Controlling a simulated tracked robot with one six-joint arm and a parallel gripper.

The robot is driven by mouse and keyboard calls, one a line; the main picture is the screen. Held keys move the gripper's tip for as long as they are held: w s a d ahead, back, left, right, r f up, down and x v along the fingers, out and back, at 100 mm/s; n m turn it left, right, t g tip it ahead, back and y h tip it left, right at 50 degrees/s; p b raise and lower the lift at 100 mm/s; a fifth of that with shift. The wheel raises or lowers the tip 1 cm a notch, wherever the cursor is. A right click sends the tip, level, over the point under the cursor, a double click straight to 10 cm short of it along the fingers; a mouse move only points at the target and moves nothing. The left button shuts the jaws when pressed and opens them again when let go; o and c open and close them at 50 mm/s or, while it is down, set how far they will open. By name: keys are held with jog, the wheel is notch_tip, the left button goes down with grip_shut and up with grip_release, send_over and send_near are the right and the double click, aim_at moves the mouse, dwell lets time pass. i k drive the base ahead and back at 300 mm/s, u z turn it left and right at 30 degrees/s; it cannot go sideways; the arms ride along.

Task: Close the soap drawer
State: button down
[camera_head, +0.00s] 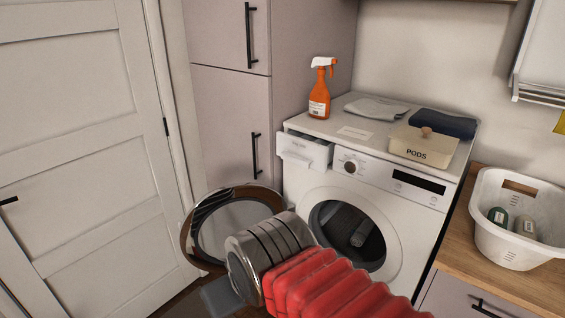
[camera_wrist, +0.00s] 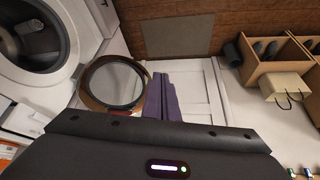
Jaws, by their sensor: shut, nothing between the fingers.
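The soap drawer (camera_head: 303,150) is at the upper left of the white washing machine (camera_head: 410,195) in the head view. It is pulled out, its front standing clear of the machine. A white part at the left edge of the wrist view (camera_wrist: 22,120) looks like the drawer. My gripper (camera_wrist: 164,80) is shut and empty, its purple fingers pointing up the picture in the wrist view. The drawer is off to the left of the fingers there, apart from them. In the head view the fingers cannot be made out beyond my wrist.
The machine's round door (camera_head: 238,225) stands open to the left, below the drawer, and near my fingers in the wrist view (camera_wrist: 113,84). An orange spray bottle (camera_head: 320,90), towels and a pods box (camera_head: 423,145) are on top. A white basket (camera_head: 520,215) stands on the counter.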

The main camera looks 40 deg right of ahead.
aim_at(303, 149)
jog(key=k, duration=1.35)
jog(key=z, duration=0.15)
jog(key=i, duration=1.25)
jog(key=u, duration=0.6)
jog(key=i, duration=0.65)
jog(key=u, duration=0.35)
